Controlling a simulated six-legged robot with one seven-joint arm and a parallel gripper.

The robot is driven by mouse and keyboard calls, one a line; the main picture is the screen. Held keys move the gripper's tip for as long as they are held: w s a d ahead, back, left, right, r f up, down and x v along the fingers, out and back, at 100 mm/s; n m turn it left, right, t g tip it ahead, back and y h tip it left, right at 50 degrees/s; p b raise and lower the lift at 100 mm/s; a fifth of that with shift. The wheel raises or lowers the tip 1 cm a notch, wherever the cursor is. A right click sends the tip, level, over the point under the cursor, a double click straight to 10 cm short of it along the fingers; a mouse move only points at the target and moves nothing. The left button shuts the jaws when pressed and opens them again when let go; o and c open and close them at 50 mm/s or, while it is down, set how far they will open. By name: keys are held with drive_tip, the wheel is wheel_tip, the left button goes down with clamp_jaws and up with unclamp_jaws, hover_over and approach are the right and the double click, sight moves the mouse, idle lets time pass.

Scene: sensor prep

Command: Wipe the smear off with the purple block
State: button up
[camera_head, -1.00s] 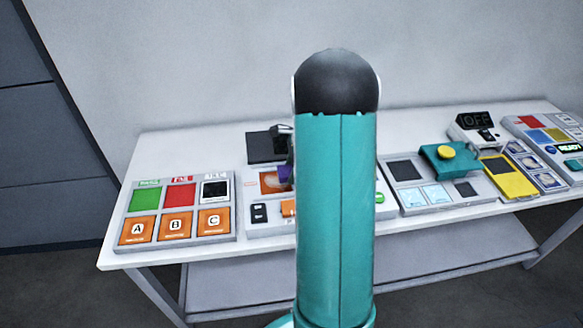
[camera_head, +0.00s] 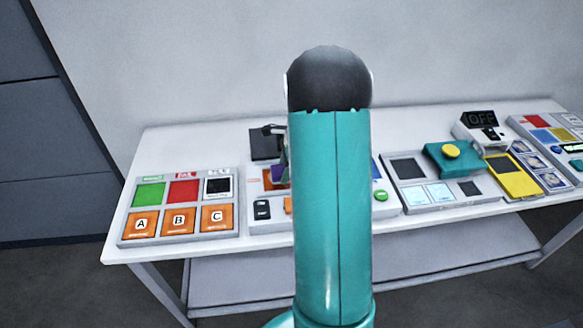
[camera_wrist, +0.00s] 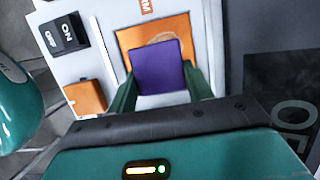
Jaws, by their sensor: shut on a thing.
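The purple block (camera_wrist: 160,67) is between the two fingers of my gripper (camera_wrist: 163,84), which is shut on it. In the wrist view the block lies over the orange panel (camera_wrist: 181,27) and covers much of it. A pale curved smear (camera_wrist: 161,38) shows on the panel just past the block's far edge. Whether the block touches the panel is unclear. In the head view a bit of the purple block (camera_head: 279,173) shows left of my teal arm, over the orange panel (camera_head: 267,181). My arm hides most of the gripper there.
An ON/OFF switch (camera_wrist: 61,36) and an orange square (camera_wrist: 85,97) sit beside the panel. A board with A, B, C tiles (camera_head: 179,240) stands at left. A teal device with a yellow knob (camera_head: 451,151) stands at right. A black plate (camera_head: 265,143) lies behind.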

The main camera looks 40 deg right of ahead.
drive_tip(key=shift+w+a, duration=0.65)
drive_tip(key=shift+a, duration=0.3)
drive_tip(key=shift+w+a, duration=0.6)
drive_tip(key=shift+a, duration=0.3)
drive_tip(key=shift+s+d+f, duration=0.1)
drive_tip(key=shift+s+d, duration=0.65)
drive_tip(key=shift+d, duration=0.35)
drive_tip(key=shift+s+d+f, duration=0.1)
drive_tip(key=shift+s+d, duration=0.7)
drive_tip(key=shift+d, duration=0.35)
drive_tip(key=shift+s+d+f, duration=0.1)
drive_tip(key=shift+s+d, duration=0.65)
drive_tip(key=shift+d, duration=0.35)
drive_tip(key=shift+w+a+r, duration=0.1)
drive_tip(key=shift+w+a, duration=0.45)
drive_tip(key=shift+a, duration=0.35)
drive_tip(key=shift+w+a+r, duration=0.1)
drive_tip(key=shift+w+a, duration=0.45)
drive_tip(key=shift+a, duration=0.3)
drive_tip(key=shift+w+a+f, duration=0.1)
drive_tip(key=shift+w+a, duration=0.45)
drive_tip(key=shift+a, duration=0.25)
drive_tip(key=shift+w+a, duration=0.55)
drive_tip(key=shift+a, duration=0.25)
